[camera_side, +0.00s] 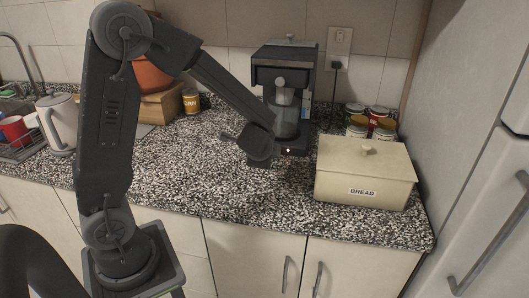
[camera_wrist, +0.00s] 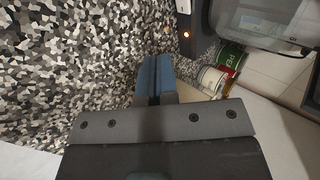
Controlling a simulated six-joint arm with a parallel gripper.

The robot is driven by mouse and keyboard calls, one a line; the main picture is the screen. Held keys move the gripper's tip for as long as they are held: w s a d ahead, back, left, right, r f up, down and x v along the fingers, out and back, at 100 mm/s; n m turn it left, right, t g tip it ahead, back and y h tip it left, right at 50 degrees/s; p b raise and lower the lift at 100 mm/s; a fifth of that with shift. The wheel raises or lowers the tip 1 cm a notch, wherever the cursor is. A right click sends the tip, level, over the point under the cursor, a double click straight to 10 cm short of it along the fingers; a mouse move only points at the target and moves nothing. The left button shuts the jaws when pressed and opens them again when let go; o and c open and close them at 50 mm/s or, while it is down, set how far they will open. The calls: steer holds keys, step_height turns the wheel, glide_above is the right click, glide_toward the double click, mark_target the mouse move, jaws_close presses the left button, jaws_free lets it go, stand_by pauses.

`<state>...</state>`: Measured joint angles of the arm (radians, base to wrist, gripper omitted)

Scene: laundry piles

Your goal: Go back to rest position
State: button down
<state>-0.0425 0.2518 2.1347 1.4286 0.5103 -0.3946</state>
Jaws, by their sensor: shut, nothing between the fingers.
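My gripper (camera_wrist: 154,62) shows in the wrist view with its two blue-grey fingers closed together and nothing between them. It is over the speckled granite counter (camera_wrist: 70,60). In the side view my arm reaches from the left over the counter (camera_side: 200,165), and the gripper end is in front of the coffee maker (camera_side: 285,75). My fingertips are not clear in the side view. The coffee maker also shows in the wrist view (camera_wrist: 265,25), at the upper right, with an orange light lit on its base.
A cream bread box (camera_side: 365,170) stands to the right, with several cans (camera_side: 378,115) behind it. A white kettle (camera_side: 60,122) and a dish rack (camera_side: 25,148) are at the left. A wooden box (camera_side: 160,105) is near the wall. The counter's middle is clear.

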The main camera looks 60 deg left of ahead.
steer(key=s+d+r+n+h, duration=0.3)
steer(key=s+d+r, duration=0.3)
steer(key=s, duration=0.4)
steer(key=s+d+r+n+g+h, duration=0.1)
steer(key=s+d+r+n+h, duration=0.2)
steer(key=s+d+r+n, duration=0.3)
steer(key=s+d+r, duration=0.1)
steer(key=s+d, duration=0.1)
steer(key=s, duration=0.2)
steer(key=shift+r+h, duration=0.15)
steer(key=shift+h, duration=0.15)
